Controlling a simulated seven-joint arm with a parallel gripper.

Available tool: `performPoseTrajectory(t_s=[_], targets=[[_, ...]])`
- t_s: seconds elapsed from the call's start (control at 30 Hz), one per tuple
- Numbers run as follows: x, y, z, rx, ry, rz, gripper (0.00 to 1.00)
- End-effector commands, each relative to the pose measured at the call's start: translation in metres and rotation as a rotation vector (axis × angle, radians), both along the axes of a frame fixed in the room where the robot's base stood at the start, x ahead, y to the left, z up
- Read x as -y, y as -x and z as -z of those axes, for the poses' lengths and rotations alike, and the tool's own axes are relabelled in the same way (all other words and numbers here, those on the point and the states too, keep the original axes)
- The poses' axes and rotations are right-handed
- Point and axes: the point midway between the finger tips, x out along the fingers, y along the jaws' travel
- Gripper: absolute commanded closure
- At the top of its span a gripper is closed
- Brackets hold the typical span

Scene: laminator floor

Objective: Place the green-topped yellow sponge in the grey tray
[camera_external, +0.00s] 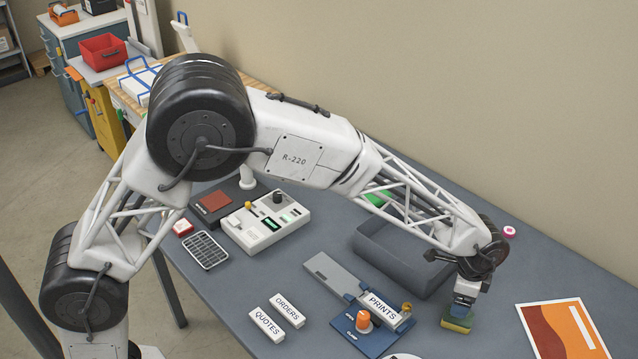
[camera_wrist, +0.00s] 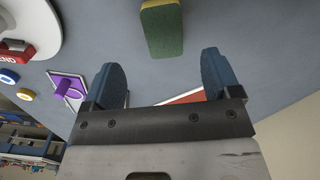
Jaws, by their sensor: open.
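The green-topped yellow sponge (camera_external: 457,323) is at the table's right part, just below my gripper (camera_external: 466,297) in the external view. In the wrist view the sponge (camera_wrist: 163,32) shows its green face with a yellow edge, beyond the fingertips and about centred between them. My gripper (camera_wrist: 160,72) is open, with its two blue fingers apart and nothing between them. The grey tray (camera_external: 375,266) stands behind and left of the gripper. My forearm hides part of its far side, and its inside looks empty where visible.
A blue board with an orange knob (camera_external: 363,320) and a PRINTS block (camera_external: 383,308) lie left of the sponge. ORDERS (camera_external: 287,310) and QUOTES (camera_external: 266,323) blocks lie further left. An orange-and-white sheet (camera_external: 562,333) lies right. Table between sponge and sheet is clear.

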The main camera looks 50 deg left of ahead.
Motion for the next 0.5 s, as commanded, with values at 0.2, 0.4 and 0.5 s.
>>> performPoseTrajectory(t_s=[0.2,0.4,0.5], targets=[[0.0092,-0.0037,0.0086,-0.003,-0.002,0.021,0.17],[0.0089,-0.0036,0.0086,-0.003,-0.002,0.020,0.17],[0.0088,-0.0036,0.0094,-0.003,-0.002,0.020,0.17]])
